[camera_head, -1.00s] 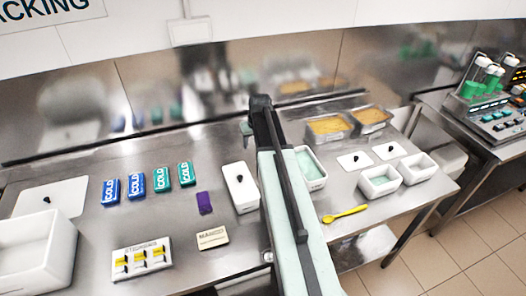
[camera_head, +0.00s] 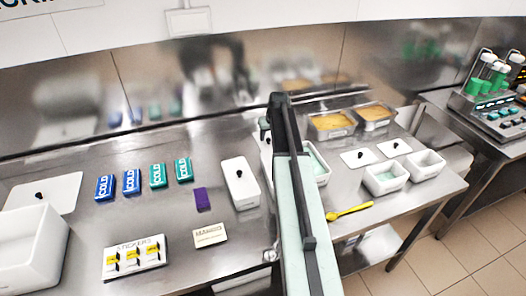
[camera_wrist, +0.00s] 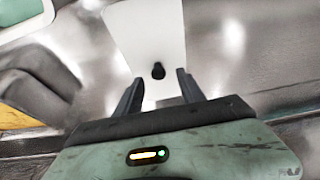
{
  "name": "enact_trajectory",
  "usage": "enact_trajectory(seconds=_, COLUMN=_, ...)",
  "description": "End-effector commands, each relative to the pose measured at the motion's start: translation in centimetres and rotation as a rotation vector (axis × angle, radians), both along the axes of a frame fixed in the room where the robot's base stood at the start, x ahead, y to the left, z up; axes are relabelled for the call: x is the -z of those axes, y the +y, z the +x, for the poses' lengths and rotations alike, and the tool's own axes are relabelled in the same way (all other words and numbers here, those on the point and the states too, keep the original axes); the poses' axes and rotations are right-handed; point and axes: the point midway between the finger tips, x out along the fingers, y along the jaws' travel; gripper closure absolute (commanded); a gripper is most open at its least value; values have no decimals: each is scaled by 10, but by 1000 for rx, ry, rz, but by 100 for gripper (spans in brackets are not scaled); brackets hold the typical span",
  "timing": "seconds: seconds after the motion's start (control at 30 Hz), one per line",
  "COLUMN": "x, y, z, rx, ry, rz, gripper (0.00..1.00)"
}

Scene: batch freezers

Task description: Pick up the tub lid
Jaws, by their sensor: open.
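A white tub lid (camera_wrist: 145,32) with a black knob (camera_wrist: 158,70) lies flat on the steel counter in the wrist view. My gripper (camera_wrist: 157,82) is open, with its two dark fingers on either side of the lid's near part, and the knob shows between and just beyond the tips. I cannot tell how high the fingers are above it. In the head view my gripper (camera_head: 266,132) hangs over the back of the counter, and my arm hides most of what lies below it. A white tub with mint contents (camera_head: 323,172) stands just right of my arm.
Other lids with black knobs (camera_head: 358,158) lie by small white tubs (camera_head: 424,163) at the right. Yellow-filled pans (camera_head: 332,124) stand behind. Left are a long white lidded tub (camera_head: 241,186), cold packs (camera_head: 157,175), a sticker tray (camera_head: 135,256) and a large white tub (camera_head: 32,250).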

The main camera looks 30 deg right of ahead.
Motion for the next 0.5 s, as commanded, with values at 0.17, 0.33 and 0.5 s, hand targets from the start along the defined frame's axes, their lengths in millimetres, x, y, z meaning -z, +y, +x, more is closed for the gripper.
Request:
enact_trajectory(seconds=0.17, x=19, y=-2, z=7, rx=0, ry=0, rz=0, gripper=54)
enact_trajectory(seconds=0.33, x=16, y=-2, z=6, rx=0, ry=0, rz=0, gripper=59)
enact_trajectory(seconds=0.5, x=16, y=-2, z=6, rx=0, ry=0, rz=0, gripper=100)
